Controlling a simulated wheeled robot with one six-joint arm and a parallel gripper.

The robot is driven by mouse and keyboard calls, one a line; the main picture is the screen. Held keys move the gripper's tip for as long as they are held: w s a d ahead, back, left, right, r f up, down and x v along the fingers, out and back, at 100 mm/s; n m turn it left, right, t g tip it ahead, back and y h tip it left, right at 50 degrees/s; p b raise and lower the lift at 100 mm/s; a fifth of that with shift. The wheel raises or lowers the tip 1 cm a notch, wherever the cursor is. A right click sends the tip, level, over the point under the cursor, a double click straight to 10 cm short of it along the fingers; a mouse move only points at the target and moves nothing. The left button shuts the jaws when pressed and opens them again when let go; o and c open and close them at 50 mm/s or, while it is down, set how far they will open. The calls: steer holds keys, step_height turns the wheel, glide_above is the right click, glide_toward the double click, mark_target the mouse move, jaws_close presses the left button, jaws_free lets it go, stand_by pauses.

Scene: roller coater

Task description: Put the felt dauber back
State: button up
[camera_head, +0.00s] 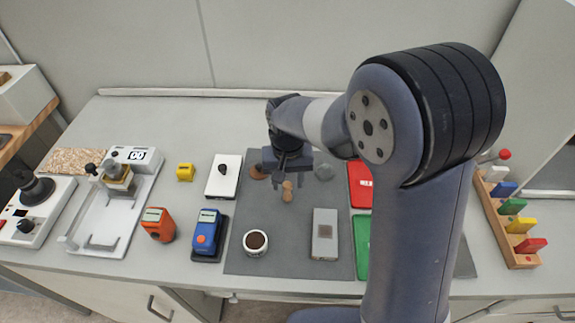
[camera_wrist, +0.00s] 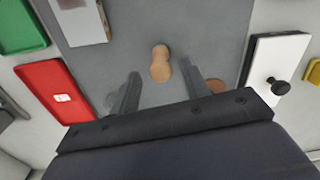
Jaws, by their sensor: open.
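A small wooden piece with a rounded top and narrow waist, which looks like the felt dauber (camera_head: 287,191), is on the dark grey mat (camera_head: 285,255). It also shows in the wrist view (camera_wrist: 160,64); any felt is hidden. My gripper (camera_head: 287,181) is open and empty, pointing down close to the dauber. In the wrist view the dauber appears between the lines of the two fingers, around their tips. I cannot tell whether they touch it. A brown disc (camera_head: 258,173) and a grey translucent disc (camera_head: 323,172) lie on either side of my gripper.
A white jar with dark brown contents (camera_head: 256,242) and a grey block (camera_head: 324,234) stand toward the front. Red (camera_head: 360,184) and green (camera_head: 362,246) trays lie right. A white box with black knob (camera_head: 223,176) and blue meter (camera_head: 207,233) stand left. Mat between jar and block is clear.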

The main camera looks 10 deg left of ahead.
mark_target(287, 185)
step_height(287, 185, up, 7)
steer(key=shift+f, duration=0.1)
